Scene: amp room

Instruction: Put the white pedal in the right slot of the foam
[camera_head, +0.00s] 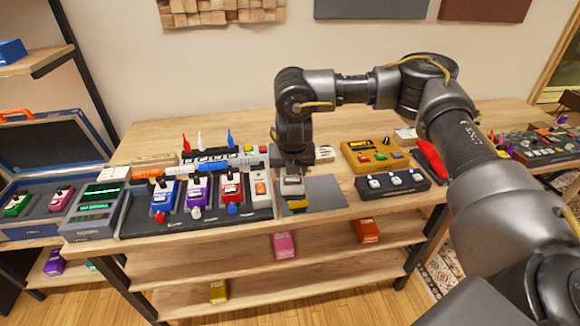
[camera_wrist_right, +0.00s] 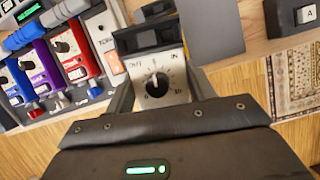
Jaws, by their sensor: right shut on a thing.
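My right gripper (camera_head: 293,168) is shut on a pale pedal, the white pedal (camera_head: 292,187), over the table's front part. In the right wrist view the white pedal (camera_wrist_right: 157,77) shows a light face with a black knob, between the fingers (camera_wrist_right: 155,92). Its underside is hidden, so I cannot tell whether it touches the surface below. At the far left an open blue case has a dark foam-like insert (camera_head: 40,212) holding a green pedal (camera_head: 18,204) and a pink pedal (camera_head: 62,198). My left gripper is not in view.
A dark pedalboard (camera_head: 150,222) with blue, purple, red and white pedals stands just left of my gripper. A grey flat panel (camera_head: 325,192) lies at its right. A yellow box (camera_head: 372,156) and a black switch unit (camera_head: 392,184) stand further right. Shelves (camera_head: 330,262) are below.

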